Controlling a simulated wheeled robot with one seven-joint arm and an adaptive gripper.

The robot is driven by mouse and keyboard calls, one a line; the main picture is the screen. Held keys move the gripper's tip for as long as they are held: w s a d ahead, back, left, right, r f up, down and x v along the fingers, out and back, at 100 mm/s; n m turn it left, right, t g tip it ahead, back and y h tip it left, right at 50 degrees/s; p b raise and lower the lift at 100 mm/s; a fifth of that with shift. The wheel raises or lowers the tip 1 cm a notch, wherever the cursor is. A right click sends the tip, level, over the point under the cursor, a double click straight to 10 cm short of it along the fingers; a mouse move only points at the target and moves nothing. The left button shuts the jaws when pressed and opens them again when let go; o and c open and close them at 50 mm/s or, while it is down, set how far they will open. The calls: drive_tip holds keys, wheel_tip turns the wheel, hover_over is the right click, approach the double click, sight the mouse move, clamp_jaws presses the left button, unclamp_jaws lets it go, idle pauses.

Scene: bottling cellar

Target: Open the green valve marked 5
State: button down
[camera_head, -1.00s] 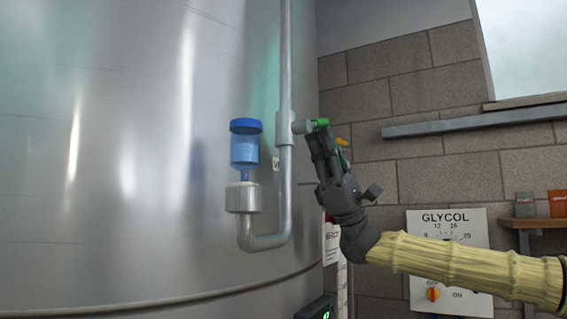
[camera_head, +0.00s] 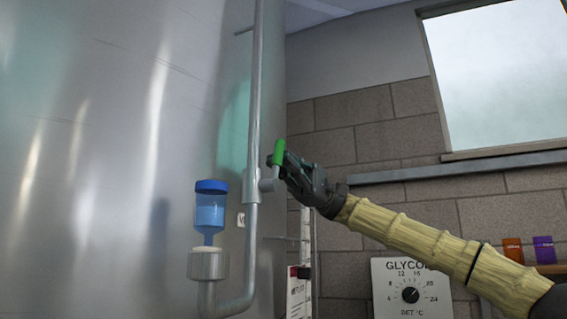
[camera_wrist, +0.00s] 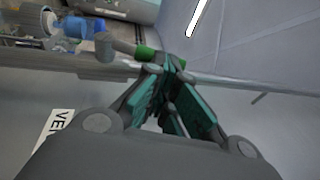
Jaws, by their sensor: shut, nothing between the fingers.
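The green valve handle (camera_head: 279,152) stands nearly upright at a grey fitting on the vertical steel pipe, in front of the tank. In the wrist view the green part (camera_wrist: 145,52) sits at the end of a grey stub, just left of my fingertips. My gripper (camera_head: 284,166) is shut and empty, with its tips right at the handle's right side; I cannot tell whether they touch. The gripper also shows in the wrist view (camera_wrist: 172,66). No number 5 can be read. A white label (camera_head: 241,220) beside the pipe is too small to read.
The big steel tank (camera_head: 100,150) fills the left. A blue-capped clear vessel (camera_head: 210,212) stands on the pipe's lower bend. A GLYCOL dial panel (camera_head: 411,290) hangs on the block wall. A grey rail (camera_head: 450,168) runs below the window, above my arm.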

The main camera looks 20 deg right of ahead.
drive_tip(key=shift+s+a+r+t+h+p, duration=0.4)
drive_tip(key=shift+a+r+t+h+p, duration=0.15)
drive_tip(key=shift+h, duration=0.15)
drive_tip(key=shift+s+a, duration=0.15)
drive_tip(key=shift+s+a+r+p, duration=0.1)
drive_tip(key=shift+a+p, duration=0.05)
drive_tip(key=shift+p, duration=0.15)
drive_tip(key=r+v, duration=0.1)
drive_tip(key=v, duration=1.3)
drive_tip(key=shift+f, duration=0.15)
idle(0.4)
